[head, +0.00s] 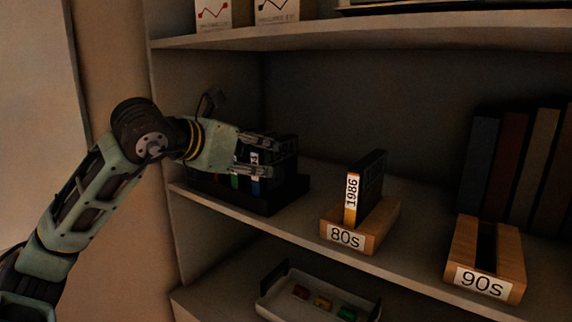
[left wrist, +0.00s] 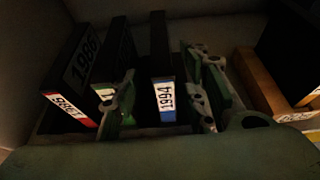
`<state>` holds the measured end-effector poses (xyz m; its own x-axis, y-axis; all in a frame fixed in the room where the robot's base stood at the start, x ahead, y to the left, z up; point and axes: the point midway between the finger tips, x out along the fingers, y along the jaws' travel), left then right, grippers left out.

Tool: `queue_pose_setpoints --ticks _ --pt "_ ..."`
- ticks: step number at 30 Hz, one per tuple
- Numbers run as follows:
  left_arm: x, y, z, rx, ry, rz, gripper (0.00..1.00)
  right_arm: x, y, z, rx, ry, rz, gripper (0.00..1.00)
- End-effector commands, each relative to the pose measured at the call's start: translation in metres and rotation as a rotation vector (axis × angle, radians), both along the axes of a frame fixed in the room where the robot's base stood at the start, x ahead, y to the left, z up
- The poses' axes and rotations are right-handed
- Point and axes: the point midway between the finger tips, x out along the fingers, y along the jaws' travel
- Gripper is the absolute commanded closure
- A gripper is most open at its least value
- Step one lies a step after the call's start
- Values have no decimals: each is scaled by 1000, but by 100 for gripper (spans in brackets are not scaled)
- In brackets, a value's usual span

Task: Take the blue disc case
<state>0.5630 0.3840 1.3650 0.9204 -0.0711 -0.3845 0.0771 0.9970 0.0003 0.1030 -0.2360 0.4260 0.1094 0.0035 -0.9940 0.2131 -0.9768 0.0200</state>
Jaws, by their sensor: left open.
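The blue disc case is a dark case whose spine has a white label and a blue end; it stands upright in a black holder (head: 285,203). In the left wrist view the blue case (left wrist: 163,72) is labelled 1994. In the head view only part of its spine shows, with the blue end (head: 255,187) low down. My left gripper (head: 276,158) is open at the holder. In the left wrist view its fingers stand on either side of the blue case, with a gap visible. My right gripper is not in view.
A red-marked case (left wrist: 69,106) and a green-marked case (left wrist: 117,52) stand left of the blue one. To the right are the 80s stand (head: 375,232) holding a 1986 case and the empty-slotted 90s stand (head: 507,255). A shelf board (head: 360,36) runs above.

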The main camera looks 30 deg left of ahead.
Motion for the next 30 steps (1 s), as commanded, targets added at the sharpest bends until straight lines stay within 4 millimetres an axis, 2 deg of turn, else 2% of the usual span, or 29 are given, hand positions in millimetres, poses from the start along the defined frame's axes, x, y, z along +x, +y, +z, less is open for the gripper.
queue_pose_setpoints --ticks 4,10,16,21,29,30 --pt "6 -1 -2 -2 2 -1 59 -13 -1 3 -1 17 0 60" --pt "26 -4 -10 -3 3 -2 59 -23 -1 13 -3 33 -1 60" --pt "51 -9 -21 -3 6 -3 59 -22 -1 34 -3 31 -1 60" --pt "69 -10 -30 -2 2 -2 59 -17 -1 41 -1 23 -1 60" --pt "71 -9 -33 0 0 -2 59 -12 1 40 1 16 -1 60" --pt "71 -9 -33 0 0 -2 62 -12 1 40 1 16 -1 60"
